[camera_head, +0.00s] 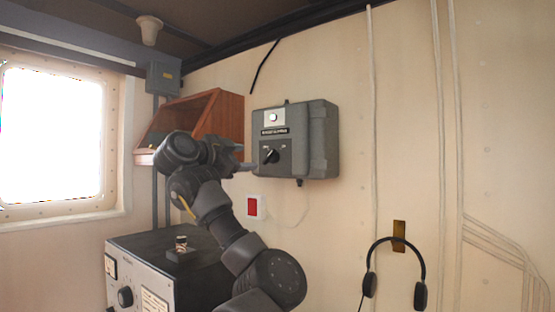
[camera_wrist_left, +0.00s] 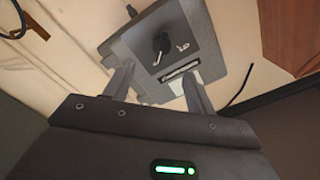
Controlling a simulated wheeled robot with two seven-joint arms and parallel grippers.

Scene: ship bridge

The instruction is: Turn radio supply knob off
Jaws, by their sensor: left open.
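The radio supply box (camera_head: 318,140) is a grey wall box with a label plate and a light on its front. Its black knob (camera_head: 270,156) sits below the label. My left gripper (camera_head: 250,157) is just left of the box front, with its fingers toward the knob. In the left wrist view the knob (camera_wrist_left: 161,42) is beyond the open fingertips of my left gripper (camera_wrist_left: 156,84), roughly between them and apart from them. The box (camera_wrist_left: 200,40) appears tilted there. My right gripper is not in view.
A wooden wall cabinet (camera_head: 228,115) is behind my left arm. A red-and-white switch plate (camera_head: 254,207) is below the box. A grey equipment cabinet (camera_head: 135,262) stands at the lower left. Headphones (camera_head: 421,262) hang at the right. A bright window (camera_head: 52,135) is at left.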

